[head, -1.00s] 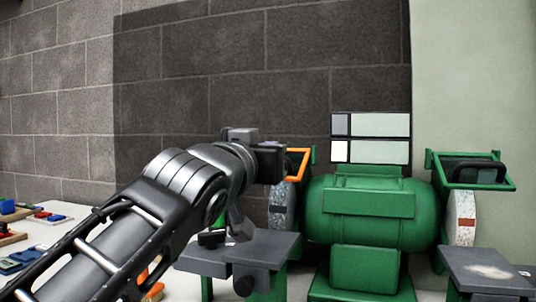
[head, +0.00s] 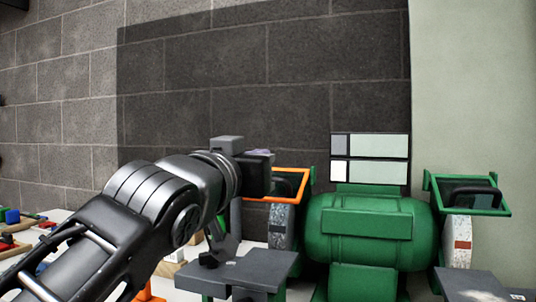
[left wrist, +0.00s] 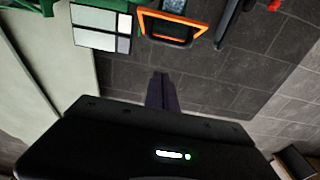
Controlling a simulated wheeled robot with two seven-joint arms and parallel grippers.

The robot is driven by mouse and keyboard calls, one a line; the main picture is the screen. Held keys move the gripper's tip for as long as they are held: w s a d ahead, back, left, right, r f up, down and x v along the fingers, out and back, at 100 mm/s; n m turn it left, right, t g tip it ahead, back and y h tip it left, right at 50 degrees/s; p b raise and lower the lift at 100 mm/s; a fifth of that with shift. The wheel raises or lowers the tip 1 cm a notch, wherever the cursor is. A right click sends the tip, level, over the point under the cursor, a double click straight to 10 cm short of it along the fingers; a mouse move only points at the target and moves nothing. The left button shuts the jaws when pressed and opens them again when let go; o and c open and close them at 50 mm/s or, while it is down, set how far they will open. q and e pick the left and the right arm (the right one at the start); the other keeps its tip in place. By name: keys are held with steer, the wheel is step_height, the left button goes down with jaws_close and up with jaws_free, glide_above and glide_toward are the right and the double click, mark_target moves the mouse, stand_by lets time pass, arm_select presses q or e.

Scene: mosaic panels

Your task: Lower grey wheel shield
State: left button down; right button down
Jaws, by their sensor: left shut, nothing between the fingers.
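The bench grinder has a grey speckled wheel (head: 278,228) on its left side. The orange-framed shield (head: 290,185) stands above that wheel, its left part hidden behind my gripper. The shield also shows in the left wrist view (left wrist: 172,28) near the top edge. My left gripper (head: 258,154) is just left of and near the shield, slightly above its top edge in the picture. Its fingers are shut and empty in the left wrist view (left wrist: 162,90), pointing toward the shield with a visible gap. Contact cannot be judged in the head view. My right gripper is in neither view.
The green grinder body (head: 367,230) has a label panel (head: 369,172) above it. A green-framed shield (head: 467,209) sits over the right wheel (head: 457,240). Grey tool rests (head: 240,276) stand in front. A dark block wall (head: 200,75) is behind.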

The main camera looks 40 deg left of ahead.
arm_select(q)
steer(key=v, duration=0.5)
steer(key=shift+f, duration=0.25)
